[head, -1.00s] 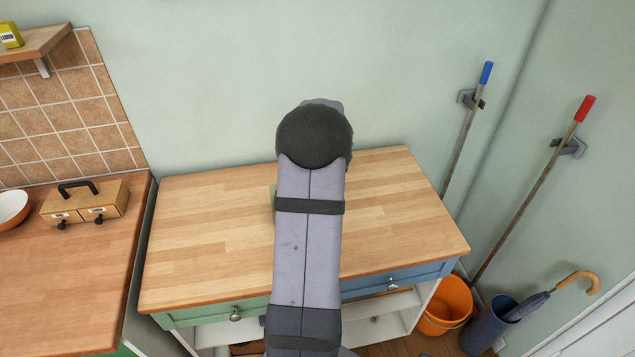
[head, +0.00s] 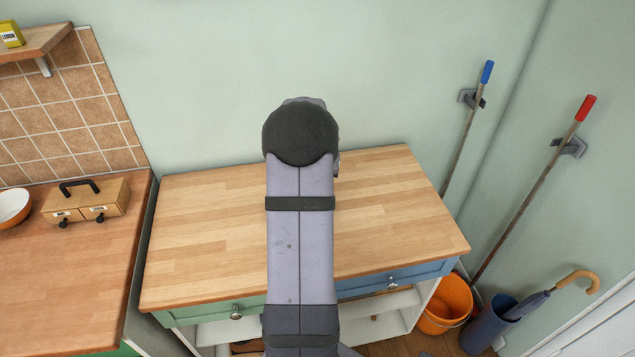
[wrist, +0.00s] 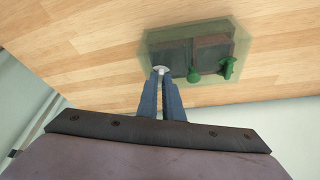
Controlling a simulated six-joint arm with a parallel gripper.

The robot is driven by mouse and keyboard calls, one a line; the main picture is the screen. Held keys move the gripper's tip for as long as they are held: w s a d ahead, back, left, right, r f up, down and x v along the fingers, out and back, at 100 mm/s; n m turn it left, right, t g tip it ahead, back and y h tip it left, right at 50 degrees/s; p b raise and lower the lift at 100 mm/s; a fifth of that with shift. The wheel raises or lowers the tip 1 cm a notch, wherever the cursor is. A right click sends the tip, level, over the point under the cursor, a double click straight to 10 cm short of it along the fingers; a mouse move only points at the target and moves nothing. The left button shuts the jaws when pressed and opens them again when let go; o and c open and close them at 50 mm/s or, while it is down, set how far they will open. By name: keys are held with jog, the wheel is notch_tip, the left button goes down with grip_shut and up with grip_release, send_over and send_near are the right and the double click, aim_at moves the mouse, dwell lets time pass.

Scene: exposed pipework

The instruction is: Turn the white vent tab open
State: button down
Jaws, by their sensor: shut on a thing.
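In the wrist view, a translucent pale green box (wrist: 151,45) with dark blocks inside sits on the wooden worktop. The white vent tab (wrist: 160,69) is at its near left edge, mostly covered by my fingertips. My gripper (wrist: 161,76) has its two blue fingers close together, shut on the white tab. Two green knobs, a rounded one (wrist: 193,75) and a winged one (wrist: 227,68), stand to the right of the tab on the same side. In the head view my arm hides the box, the tab and my gripper.
The wooden worktop (head: 205,225) is clear on both sides of my arm. A small wooden drawer box (head: 85,203) with a black handle stands on the left counter. Two poles lean in wall clips at right, above an orange bucket (head: 446,305) and an umbrella stand (head: 487,325).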

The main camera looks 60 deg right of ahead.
jog(key=m+b, duration=0.1)
jog(key=m+g+b, duration=0.1)
jog(key=m+b, duration=0.1)
jog(key=b, duration=0.1)
jog(key=shift+w+f, duration=0.25)
jog(key=shift+f, duration=0.05)
jog(key=m+g+b, duration=0.1)
jog(key=m, duration=0.1)
jog(key=m+b, duration=0.1)
jog(key=m, duration=0.1)
jog(key=shift+w+r+g, duration=0.15)
jog(key=shift+w+g, duration=0.05)
jog(key=shift+g, duration=0.2)
jog(key=m, duration=0.2)
jog(key=m+g, duration=0.1)
jog(key=shift+w+r+m, duration=0.15)
jog(key=shift+m, duration=0.25)
jog(key=shift+w+d+m+g+y+p, duration=0.15)
jog(key=shift+m+g+y+p, duration=0.45)
jog(key=shift+m, duration=0.9)
jog(key=c, duration=1.9)
grip_release()
jog(key=shift+r, duration=0.1)
jog(key=b+v, duration=0.1)
jog(key=v, duration=0.6)
jog(key=shift+b, duration=0.3)
